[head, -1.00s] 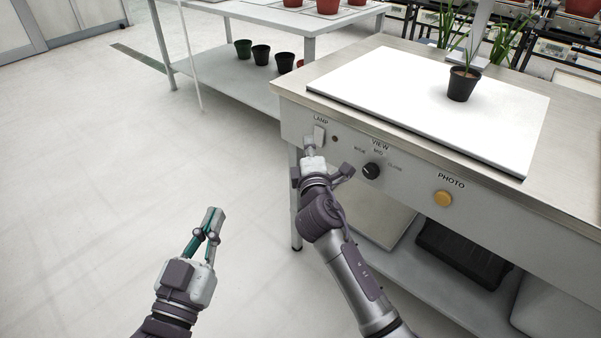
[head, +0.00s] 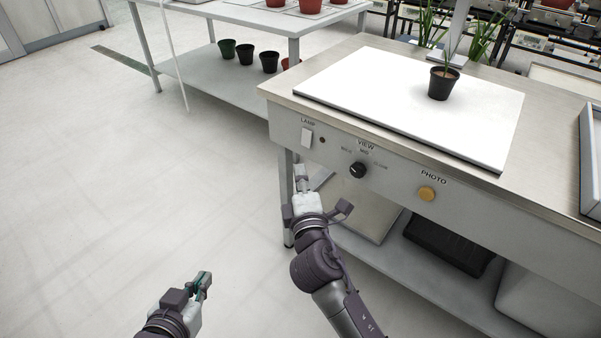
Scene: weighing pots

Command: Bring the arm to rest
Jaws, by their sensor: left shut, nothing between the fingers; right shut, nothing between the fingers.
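My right gripper (head: 301,171) is shut and empty. It hangs in front of the bench's front panel (head: 395,185), below the white lamp switch (head: 306,137), and appears apart from it. My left gripper (head: 204,279) is shut and empty, low over the bare floor, well to the left of the bench. The black view knob (head: 358,170) and the yellow photo button (head: 427,194) are on the same panel, to the right of my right gripper.
A potted plant (head: 440,84) stands on the white board (head: 330,83) on the bench. A lower shelf (head: 400,267) holds a black tray (head: 447,246). A second table (head: 235,22) with several pots is behind. The floor (head: 90,190) at left is clear.

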